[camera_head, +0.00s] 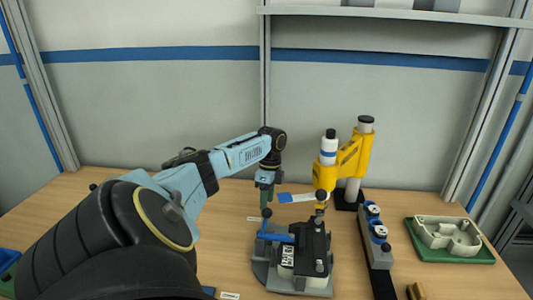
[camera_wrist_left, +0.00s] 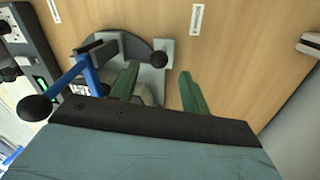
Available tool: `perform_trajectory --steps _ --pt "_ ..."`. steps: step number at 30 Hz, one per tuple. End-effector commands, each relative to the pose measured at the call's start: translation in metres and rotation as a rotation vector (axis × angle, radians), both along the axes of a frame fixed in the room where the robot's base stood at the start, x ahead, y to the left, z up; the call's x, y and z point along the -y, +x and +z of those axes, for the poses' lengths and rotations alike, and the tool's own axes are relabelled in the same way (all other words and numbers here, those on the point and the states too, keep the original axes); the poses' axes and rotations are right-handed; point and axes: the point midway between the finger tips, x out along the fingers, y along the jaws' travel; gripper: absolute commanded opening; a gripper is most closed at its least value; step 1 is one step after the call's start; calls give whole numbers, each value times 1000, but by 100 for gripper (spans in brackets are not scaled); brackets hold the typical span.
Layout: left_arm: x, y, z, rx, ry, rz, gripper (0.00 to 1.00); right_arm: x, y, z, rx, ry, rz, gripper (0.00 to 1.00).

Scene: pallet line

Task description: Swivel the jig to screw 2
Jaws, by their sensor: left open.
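The jig stands on the bench on a grey base (camera_head: 262,278), with a blue clamp lever (camera_head: 276,237) and a black part with a white label on top. An upright handle with a black ball knob (camera_head: 267,212) rises at its left. My left gripper (camera_head: 266,200) is above the jig's left side, pointing down. In the left wrist view its green fingers (camera_wrist_left: 159,70) are apart and empty. A black knob (camera_wrist_left: 158,60) on a grey tab shows between the fingertips; contact cannot be told. The blue lever (camera_wrist_left: 82,75) lies left of them. My right gripper is out of view.
A yellow screwdriver stand (camera_head: 350,162) is behind the jig. A dark rail with white-topped cylinders (camera_head: 377,232) stands to its right. A green tray (camera_head: 462,257) with a pale housing (camera_head: 445,234) is at the far right. The bench's back left is clear.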

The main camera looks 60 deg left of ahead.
Motion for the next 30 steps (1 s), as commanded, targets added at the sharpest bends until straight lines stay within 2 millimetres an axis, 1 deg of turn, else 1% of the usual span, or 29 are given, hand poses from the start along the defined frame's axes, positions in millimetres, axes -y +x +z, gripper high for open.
perform_trajectory --steps 1,6,9,12,15,18,30 --pt "-3 3 14 6 3 0 46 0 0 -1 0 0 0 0" --pt "-7 9 52 6 2 2 46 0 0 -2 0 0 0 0" --pt "-9 11 70 5 2 0 46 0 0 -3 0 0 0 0" --pt "-11 13 83 4 1 0 46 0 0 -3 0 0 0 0" --pt "-12 14 91 4 1 0 46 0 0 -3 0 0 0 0" --pt "-12 14 94 1 1 0 46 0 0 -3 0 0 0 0" --pt "-12 14 94 1 1 0 46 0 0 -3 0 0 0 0"
